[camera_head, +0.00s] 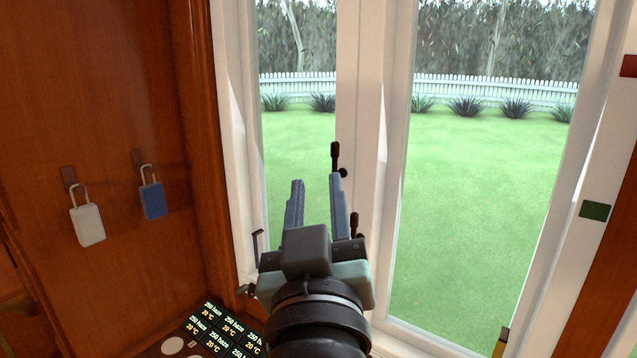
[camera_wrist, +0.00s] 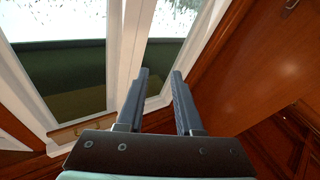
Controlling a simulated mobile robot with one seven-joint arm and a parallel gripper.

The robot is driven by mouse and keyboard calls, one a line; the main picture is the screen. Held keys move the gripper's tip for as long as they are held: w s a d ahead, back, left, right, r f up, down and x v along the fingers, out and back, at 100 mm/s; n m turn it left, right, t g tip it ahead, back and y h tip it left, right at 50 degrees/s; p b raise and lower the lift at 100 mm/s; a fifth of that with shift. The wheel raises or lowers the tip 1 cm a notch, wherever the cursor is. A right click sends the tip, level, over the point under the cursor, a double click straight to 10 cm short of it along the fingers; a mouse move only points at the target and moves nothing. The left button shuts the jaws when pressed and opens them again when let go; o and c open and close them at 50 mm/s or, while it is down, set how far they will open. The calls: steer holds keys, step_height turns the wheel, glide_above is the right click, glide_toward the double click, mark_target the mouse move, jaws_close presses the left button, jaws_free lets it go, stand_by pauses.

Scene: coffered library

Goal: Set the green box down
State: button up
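My gripper (camera_head: 316,180) is raised in front of the white-framed glass doors, its two grey fingers apart with nothing between them. In the wrist view my gripper (camera_wrist: 160,73) also shows an empty gap between the fingers. A small dark green block (camera_head: 594,210) is at the right on the window frame, well apart from my gripper. I cannot tell whether it is the green box or a fixture. No other green box shows in either view.
A white padlock (camera_head: 88,225) and a blue padlock (camera_head: 153,200) hang on the wooden panel at left. A dark panel with lit labels (camera_head: 222,330) is low beside my arm. A red block (camera_head: 628,66) is at the upper right. Door handles (camera_head: 335,157) are close behind my fingers.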

steer(key=s+r+m+t, duration=0.1)
steer(key=s+r+t, duration=0.2)
steer(key=s+r, duration=0.2)
steer(key=s+r+m+t, duration=0.1)
steer(key=s+r+t, duration=0.2)
steer(key=s+r, duration=0.3)
step_height(320, 180, up, 5)
steer(key=shift+r, duration=0.1)
steer(key=shift+d, duration=0.1)
